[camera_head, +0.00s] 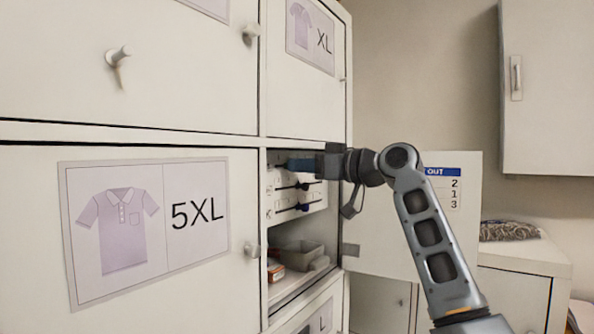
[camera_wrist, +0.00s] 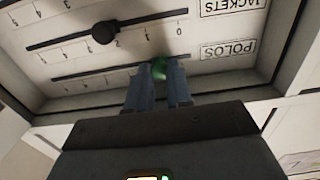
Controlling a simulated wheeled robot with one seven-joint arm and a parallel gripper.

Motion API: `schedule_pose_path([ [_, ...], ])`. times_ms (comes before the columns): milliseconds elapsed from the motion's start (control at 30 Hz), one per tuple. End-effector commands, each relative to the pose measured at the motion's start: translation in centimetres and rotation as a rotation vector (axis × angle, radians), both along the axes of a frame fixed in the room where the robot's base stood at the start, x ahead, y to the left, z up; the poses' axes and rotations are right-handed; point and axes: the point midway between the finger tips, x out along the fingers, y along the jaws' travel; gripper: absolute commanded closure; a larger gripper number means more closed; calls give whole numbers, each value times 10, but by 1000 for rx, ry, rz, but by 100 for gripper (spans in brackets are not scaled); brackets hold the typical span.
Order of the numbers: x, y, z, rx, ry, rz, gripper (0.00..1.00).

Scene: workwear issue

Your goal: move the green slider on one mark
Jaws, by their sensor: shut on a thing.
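The green slider (camera_wrist: 159,69) sits in the slot beside the POLOS label (camera_wrist: 221,58) in the wrist view. My gripper (camera_wrist: 160,76) has a blue finger on each side of it and is shut on it. The fingers cover part of the slot, and I cannot read which mark the slider is at. In the head view my gripper (camera_head: 297,165) reaches into the open locker at the top of the white slider panel (camera_head: 285,203). The green slider is hidden there.
A black slider (camera_wrist: 105,32) sits in the neighbouring JACKETS slot. Below stands a grey bin (camera_head: 300,255) beside a small red box (camera_head: 275,268). The open door (camera_head: 400,235) carries an OUT card (camera_head: 443,187) reading 2, 1, 3.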

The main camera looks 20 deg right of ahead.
Motion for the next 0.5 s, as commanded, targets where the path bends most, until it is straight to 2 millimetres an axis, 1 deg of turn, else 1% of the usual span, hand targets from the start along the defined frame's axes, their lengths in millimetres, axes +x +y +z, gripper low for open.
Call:
schedule_pose_path([
  [33, 3, -5, -2, 0, 0, -1, 100],
  [100, 5, -8, -1, 1, 1, 0, 100],
  [367, 5, -8, -1, 1, 1, 0, 100],
  [400, 5, -8, -1, 1, 1, 0, 78],
  [500, 5, -8, 0, 1, 0, 0, 68],
])
